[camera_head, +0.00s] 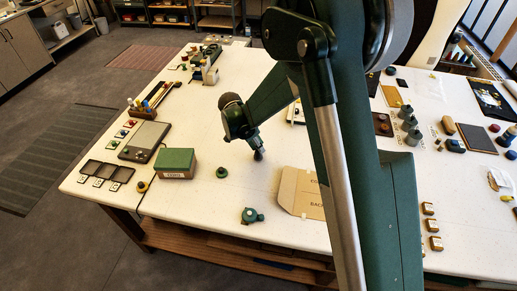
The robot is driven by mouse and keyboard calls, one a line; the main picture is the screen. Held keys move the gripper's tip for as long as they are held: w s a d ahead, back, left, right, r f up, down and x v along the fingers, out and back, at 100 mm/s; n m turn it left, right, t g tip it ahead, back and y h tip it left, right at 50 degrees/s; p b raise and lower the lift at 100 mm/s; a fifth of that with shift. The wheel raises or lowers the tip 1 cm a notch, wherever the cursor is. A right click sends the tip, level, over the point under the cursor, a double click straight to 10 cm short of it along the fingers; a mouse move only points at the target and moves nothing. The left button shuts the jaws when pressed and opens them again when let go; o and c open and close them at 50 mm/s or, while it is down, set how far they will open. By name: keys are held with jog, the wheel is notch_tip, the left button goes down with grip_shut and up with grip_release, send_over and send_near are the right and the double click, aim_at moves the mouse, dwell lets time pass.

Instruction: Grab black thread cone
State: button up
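My gripper (258,155) points down over the middle of the white table (285,228), at the end of my green arm. Its dark tip is small, and I cannot tell whether the fingers are open or shut or whether they hold anything. Several dark grey cone-like pieces stand upright to the right of my arm, among them one at the back (406,111) and one at the front (413,137). They may be thread cones, but I cannot tell for sure which one is black. My gripper is well to their left, apart from them. My arm hides part of the table between.
A green box (175,163), a dark tablet-like device (145,141) and black trays (106,171) lie at left. A flat cardboard piece (301,193) and a small green object (251,215) lie in front. Small labelled blocks (432,226) line the right front.

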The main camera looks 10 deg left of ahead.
jog(key=shift+r+b, duration=0.4)
jog(key=shift+r, duration=4.1)
